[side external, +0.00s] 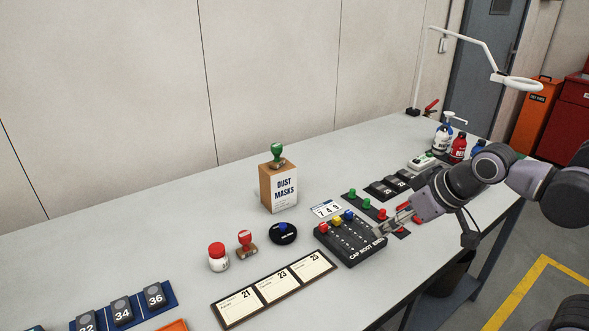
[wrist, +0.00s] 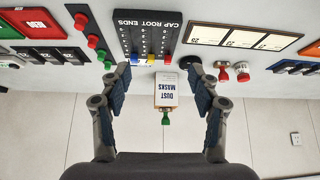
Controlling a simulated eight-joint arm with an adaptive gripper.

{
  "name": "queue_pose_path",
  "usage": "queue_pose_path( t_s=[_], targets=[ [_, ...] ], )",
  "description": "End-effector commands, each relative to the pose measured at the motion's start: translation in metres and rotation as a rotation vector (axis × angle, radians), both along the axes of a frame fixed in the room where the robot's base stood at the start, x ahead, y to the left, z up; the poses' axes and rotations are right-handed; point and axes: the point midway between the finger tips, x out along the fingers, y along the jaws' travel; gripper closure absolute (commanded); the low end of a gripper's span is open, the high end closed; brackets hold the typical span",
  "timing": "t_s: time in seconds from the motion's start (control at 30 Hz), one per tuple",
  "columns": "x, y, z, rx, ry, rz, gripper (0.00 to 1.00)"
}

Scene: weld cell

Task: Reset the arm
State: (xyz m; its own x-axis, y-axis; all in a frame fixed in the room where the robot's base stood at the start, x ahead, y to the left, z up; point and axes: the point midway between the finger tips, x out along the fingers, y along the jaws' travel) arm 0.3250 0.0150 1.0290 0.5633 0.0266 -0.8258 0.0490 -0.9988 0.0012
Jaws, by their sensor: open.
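My gripper (side external: 392,226) is at the right end of the black "CAP ROOT ENDS" slider box (side external: 350,243), low over the table. In the wrist view my gripper (wrist: 160,82) shows its two fingers spread wide with nothing between them. The slider box (wrist: 149,35) lies beyond the fingertips there, with coloured knobs at its near end. In the side view the arm reaches in from the right. Whether the fingertips touch the box is unclear.
The "DUST MASKS" box (side external: 279,187) with a green-handled stamp (side external: 277,154) on top stands behind the slider box. A dark round puck (side external: 283,234), red stamp (side external: 246,243), red-capped jar (side external: 218,257) and number-card rack (side external: 273,288) lie left. Bottles (side external: 458,148) and a lamp (side external: 520,83) stand back right.

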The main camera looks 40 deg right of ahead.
Motion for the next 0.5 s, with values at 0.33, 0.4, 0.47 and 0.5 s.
queue_pose_path(
  t_s=[0.33,0.4,0.47,0.5],
  targets=[
    [-0.023,-0.016,-0.017,0.002,-0.023,-0.051,0.38],
    [-0.023,-0.015,-0.017,0.002,-0.023,-0.050,0.38],
    [-0.023,-0.015,-0.017,0.002,-0.022,-0.050,0.38],
    [-0.023,-0.015,-0.017,0.002,-0.022,-0.050,0.38]
  ],
)
